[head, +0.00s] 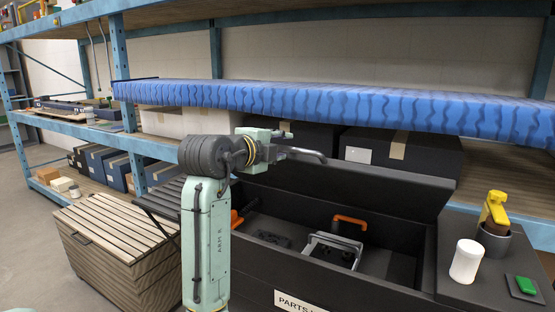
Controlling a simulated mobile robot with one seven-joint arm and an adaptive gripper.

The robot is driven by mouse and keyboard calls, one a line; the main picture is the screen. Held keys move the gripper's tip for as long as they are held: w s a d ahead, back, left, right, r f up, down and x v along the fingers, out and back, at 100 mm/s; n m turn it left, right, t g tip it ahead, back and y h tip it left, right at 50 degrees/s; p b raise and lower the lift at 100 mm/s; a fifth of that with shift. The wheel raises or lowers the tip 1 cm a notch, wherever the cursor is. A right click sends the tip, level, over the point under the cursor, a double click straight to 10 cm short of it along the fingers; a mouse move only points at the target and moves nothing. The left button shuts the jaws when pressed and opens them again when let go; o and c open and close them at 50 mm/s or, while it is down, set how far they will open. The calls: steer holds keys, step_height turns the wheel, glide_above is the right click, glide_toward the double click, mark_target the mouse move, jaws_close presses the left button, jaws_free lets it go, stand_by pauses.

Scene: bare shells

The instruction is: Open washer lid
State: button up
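The parts washer (262,294) is a dark tub with a partly hidden "PARTS" label on its front. Its dark lid (385,192) stands raised along the back of the tub, and the inside shows. My gripper (305,153) is at the upper left edge of the lid, in front of the shelf. A grey curved bar shows at its end; I cannot tell whether this is a finger or a handle on the lid. My arm hides the tub's left part. Whether the fingers are open or touch the lid is not clear.
A grey metal frame (333,250) and an orange-handled item (350,220) are in the tub. A white cup (466,262), a yellow item (495,207) and a green block (525,285) are at the right. A slatted crate (118,240) stands left. A blue shelf slab (330,98) hangs above.

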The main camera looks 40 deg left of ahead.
steer(key=shift+s+d+f, duration=0.1)
steer(key=shift+s+f, duration=0.4)
steer(key=shift+f, duration=0.15)
steer(key=s+d+r+p, duration=0.2)
steer(key=s+r, duration=0.6)
steer(key=r, duration=0.1)
stand_by(1.0)
steer(key=shift+r, duration=0.1)
stand_by(0.5)
